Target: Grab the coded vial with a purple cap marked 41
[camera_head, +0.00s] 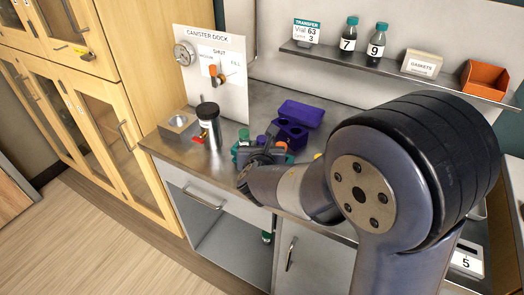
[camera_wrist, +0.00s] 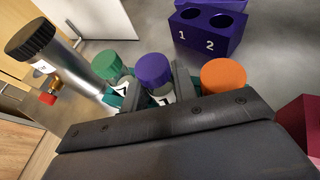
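A purple-capped vial (camera_wrist: 153,72) stands between a green-capped vial (camera_wrist: 108,66) and an orange-capped vial (camera_wrist: 222,75) in the wrist view. Its number is not readable; the green-capped vial's label shows a partly hidden mark. My gripper (camera_wrist: 160,92) has one finger on each side of the purple-capped vial, below its cap. I cannot tell whether the fingers press on it. In the head view the purple cap (camera_head: 261,140) shows just behind my gripper (camera_head: 262,152), and my arm hides much of this spot.
A purple two-hole block (camera_wrist: 208,32), numbered 1 and 2, stands behind the vials. A black-capped metal canister (camera_wrist: 62,60) with a red valve stands to the left. The canister dock panel (camera_head: 215,75) rises behind. A shelf (camera_head: 385,65) holds vials 7 and 9 and an orange bin.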

